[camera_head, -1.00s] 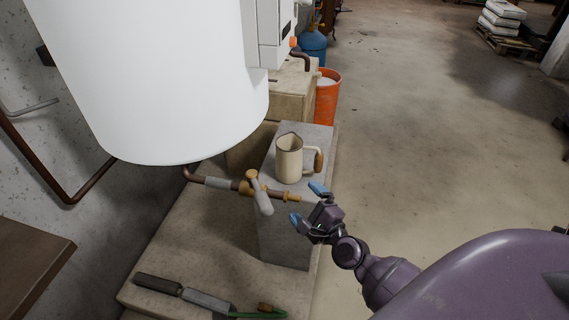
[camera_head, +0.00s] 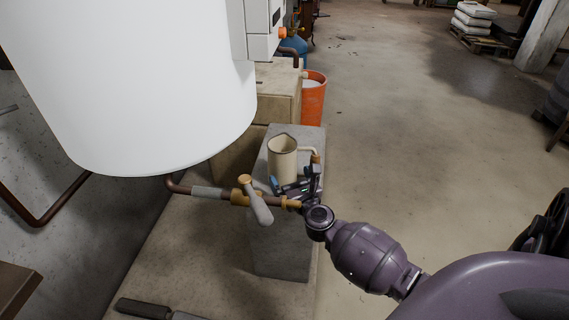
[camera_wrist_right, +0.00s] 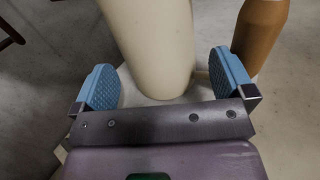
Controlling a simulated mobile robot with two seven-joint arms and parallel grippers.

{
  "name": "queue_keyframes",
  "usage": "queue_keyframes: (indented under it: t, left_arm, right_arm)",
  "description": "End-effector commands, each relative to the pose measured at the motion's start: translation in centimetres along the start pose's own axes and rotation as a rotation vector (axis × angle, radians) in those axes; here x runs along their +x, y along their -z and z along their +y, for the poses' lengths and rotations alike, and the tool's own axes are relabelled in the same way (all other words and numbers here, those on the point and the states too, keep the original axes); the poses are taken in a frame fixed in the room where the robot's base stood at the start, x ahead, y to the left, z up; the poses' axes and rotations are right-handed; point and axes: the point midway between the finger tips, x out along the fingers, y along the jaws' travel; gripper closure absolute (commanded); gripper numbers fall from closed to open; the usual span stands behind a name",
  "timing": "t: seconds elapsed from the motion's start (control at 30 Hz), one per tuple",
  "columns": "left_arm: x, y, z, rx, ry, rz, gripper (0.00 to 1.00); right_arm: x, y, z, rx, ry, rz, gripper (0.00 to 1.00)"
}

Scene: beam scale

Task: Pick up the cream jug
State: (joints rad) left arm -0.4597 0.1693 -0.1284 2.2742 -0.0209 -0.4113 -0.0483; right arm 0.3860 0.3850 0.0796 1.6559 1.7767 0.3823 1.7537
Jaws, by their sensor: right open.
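The cream jug (camera_head: 283,153) stands upright on a grey block, with its brown-gripped handle (camera_head: 316,157) to the right. My right gripper (camera_head: 293,186) is open just in front of the jug's lower body and hides part of it. In the right wrist view the jug's cream body (camera_wrist_right: 152,45) lies between and ahead of the two blue-padded fingers of the right gripper (camera_wrist_right: 166,85). The brown handle grip (camera_wrist_right: 261,35) shows beyond the right finger. I cannot tell whether either finger touches the jug. My left gripper is out of view.
The grey concrete block (camera_head: 283,245) holds the jug. A brass tap with a pale lever (camera_head: 257,203) juts from a pipe close in front of the gripper. A white tank (camera_head: 130,80) hangs at left. An orange bucket (camera_head: 313,100) stands behind. Open floor lies right.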

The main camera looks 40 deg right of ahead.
Motion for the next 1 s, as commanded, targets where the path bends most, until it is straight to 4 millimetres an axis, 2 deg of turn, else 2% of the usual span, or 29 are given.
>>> queue_keyframes:
  t: [0.13, 0.33, 0.5, 0.77, 0.8, 0.87, 1.0]
  left_arm:
    - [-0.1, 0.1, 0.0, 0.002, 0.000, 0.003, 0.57]
    - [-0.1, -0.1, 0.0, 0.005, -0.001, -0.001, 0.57]
    - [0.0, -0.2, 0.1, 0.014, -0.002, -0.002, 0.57]
    - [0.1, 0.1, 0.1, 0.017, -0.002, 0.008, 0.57]
    - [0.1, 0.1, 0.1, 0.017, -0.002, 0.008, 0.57]
    - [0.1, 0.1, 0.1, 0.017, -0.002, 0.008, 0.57]
    - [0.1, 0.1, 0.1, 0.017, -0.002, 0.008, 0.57]
  right_arm:
    - [0.8, -0.1, 0.1, -0.003, -0.001, 0.000, 0.00]
    - [3.5, -0.7, 0.3, -0.004, -0.001, 0.000, 0.00]
    - [5.0, -0.5, 0.3, -0.004, -0.001, 0.003, 0.00]
    - [5.3, -0.7, 0.3, -0.002, 0.000, 0.001, 0.00]
    - [5.3, -0.7, 0.3, -0.002, 0.000, 0.001, 0.02]
    - [5.3, -0.7, 0.3, -0.002, 0.000, 0.001, 0.11]
    - [5.3, -0.7, 0.3, -0.002, 0.000, 0.001, 0.32]
